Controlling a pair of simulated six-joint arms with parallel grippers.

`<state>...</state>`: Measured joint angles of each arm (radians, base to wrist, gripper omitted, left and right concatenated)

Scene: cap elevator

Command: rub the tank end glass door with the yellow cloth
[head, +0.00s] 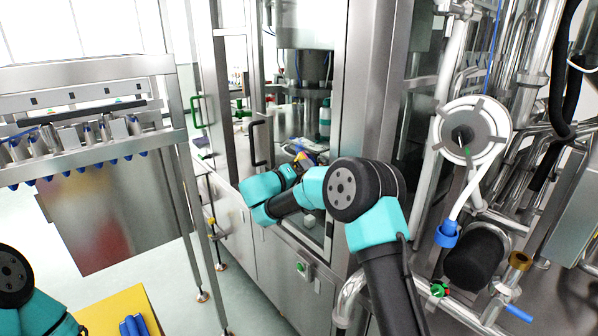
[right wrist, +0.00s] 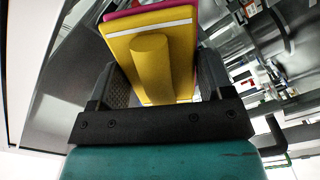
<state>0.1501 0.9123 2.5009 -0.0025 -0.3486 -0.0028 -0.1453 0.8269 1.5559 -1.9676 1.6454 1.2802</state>
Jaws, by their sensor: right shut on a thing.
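The yellow cloth (right wrist: 150,52) is a flat yellow block with a rounded yellow grip, a white stripe and a magenta layer behind. My right gripper (right wrist: 150,88) is shut on it, one dark finger at each side. In the head view only a small bit of yellow shows at my right gripper (head: 304,158), which reaches toward the steel-framed machine. The glass door (head: 292,118) stands in front of this gripper. I cannot tell whether the cloth touches the glass. My left arm shows at the bottom left; its gripper is out of the picture.
Black handles (head: 258,142) and a green handle (head: 195,112) stick out from the machine front. A steel rack (head: 90,72) with nozzles stands at left. A yellow surface (head: 100,316) holding blue items (head: 133,326) is at lower left. Pipes and a white hose (head: 462,190) crowd the right.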

